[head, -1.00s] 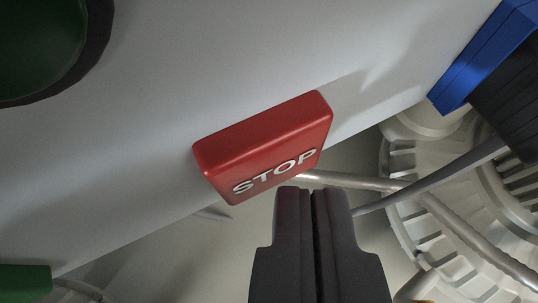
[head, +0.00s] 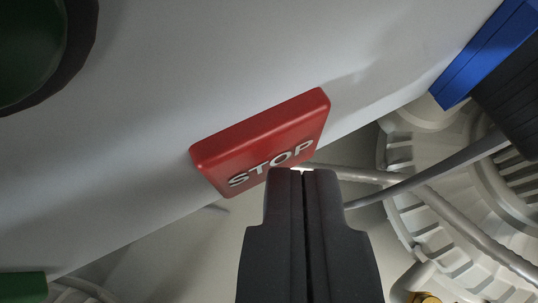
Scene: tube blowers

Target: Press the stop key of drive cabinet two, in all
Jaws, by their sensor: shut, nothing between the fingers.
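The red stop key (head: 262,138), marked STOP in white letters, juts from the pale cabinet face (head: 190,75) in the middle of the head view. My gripper (head: 304,172) is shut and empty, its dark fingers side by side. Its tips overlap the lower edge of the key in the picture, just below the letters O and P. I cannot tell whether they touch it. No cabinet number shows.
A green round part with a dark rim (head: 30,50) is at upper left. A green block (head: 22,286) is at lower left. A blue part (head: 485,55) is at upper right. Grey pipes (head: 435,178) and a pale ribbed housing (head: 440,225) lie at right.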

